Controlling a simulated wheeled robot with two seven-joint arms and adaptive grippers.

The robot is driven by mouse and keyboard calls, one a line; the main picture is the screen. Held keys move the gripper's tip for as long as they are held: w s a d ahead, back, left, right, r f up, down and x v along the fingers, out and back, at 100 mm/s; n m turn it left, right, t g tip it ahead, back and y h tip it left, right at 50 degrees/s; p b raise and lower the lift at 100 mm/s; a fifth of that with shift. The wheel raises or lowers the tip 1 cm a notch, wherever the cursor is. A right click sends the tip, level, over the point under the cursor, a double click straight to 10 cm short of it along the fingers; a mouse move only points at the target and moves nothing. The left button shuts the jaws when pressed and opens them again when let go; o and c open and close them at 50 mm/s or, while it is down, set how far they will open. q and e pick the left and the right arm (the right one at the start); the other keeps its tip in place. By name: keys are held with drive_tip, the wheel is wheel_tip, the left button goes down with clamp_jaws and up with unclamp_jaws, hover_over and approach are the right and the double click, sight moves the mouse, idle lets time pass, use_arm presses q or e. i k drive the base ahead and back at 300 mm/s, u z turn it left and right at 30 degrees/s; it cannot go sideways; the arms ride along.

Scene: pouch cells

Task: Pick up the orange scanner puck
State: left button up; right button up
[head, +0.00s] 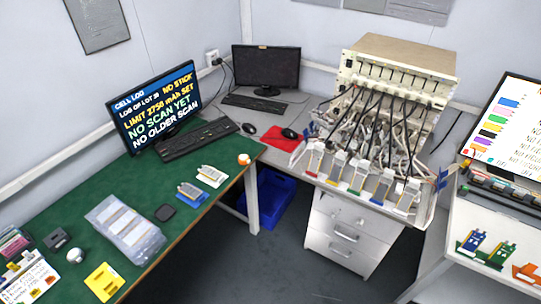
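A small round orange and white object (244,159), which looks like the scanner puck, sits on the green mat (80,213) near the right corner of the left desk. Nothing covers it. It is too small to make out details. Another orange item (527,272) lies at the lower right edge on the white table and is partly cut off; its shape is flat and angular. Neither of my grippers shows in the head view.
A monitor (155,107) and keyboard (198,138) stand behind. A wired test rack (395,75) is on the middle desk.

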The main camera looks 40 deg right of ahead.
sight(242, 159)
drive_tip(key=z, duration=0.85)
drive_tip(key=i, duration=1.3)
drive_tip(key=u, duration=0.2)
